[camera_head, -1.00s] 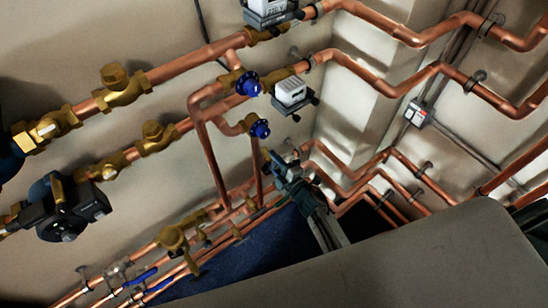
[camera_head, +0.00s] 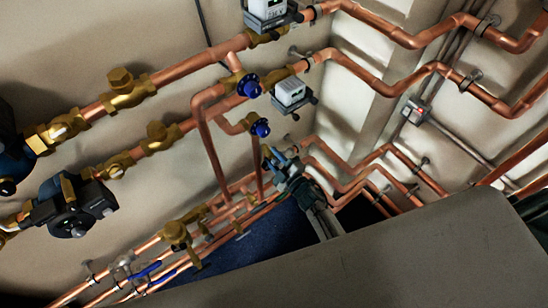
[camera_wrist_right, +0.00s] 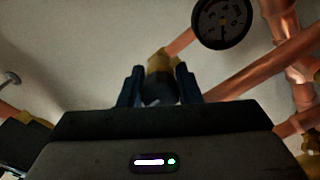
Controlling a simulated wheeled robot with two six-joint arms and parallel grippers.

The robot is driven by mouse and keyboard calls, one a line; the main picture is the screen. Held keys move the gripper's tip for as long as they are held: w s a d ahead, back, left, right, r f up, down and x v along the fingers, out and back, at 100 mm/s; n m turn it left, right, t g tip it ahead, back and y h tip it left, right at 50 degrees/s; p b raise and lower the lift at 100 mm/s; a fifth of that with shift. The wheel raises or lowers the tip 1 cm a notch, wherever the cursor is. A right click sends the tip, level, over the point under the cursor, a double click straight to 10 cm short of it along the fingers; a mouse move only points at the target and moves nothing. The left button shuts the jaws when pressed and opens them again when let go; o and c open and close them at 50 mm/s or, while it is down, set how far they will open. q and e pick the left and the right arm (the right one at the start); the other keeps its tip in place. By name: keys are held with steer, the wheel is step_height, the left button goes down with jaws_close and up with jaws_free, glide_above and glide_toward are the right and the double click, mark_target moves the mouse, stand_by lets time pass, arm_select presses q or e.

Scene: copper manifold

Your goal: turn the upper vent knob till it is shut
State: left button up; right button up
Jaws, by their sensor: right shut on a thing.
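My right gripper (camera_head: 272,155) is in the middle of the head view, in front of the pipework. In the right wrist view my right gripper (camera_wrist_right: 158,88) has its two dark blue fingers closed on either side of a dark vent knob (camera_wrist_right: 158,91). The knob sits at the near end of a brass fitting (camera_wrist_right: 160,63). The fingers hide its sides, so its turned angle cannot be told. In the head view the gripper hides the knob. My left gripper is not in view.
A round dark gauge (camera_wrist_right: 222,22) and copper pipes stand close to the right of the gripper in the wrist view. Two blue handwheels, an upper one (camera_head: 248,84) and a lower one (camera_head: 260,128), are above the gripper. A black pump (camera_head: 72,208) is at the left.

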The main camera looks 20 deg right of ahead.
steer(key=o, duration=1)
steer(key=shift+c, duration=0.2)
steer(key=shift+s, duration=0.1)
steer(key=b+v, duration=0.2)
steer(key=v, duration=0.8)
steer(key=shift+s, duration=0.3)
steer(key=shift+d, duration=0.1)
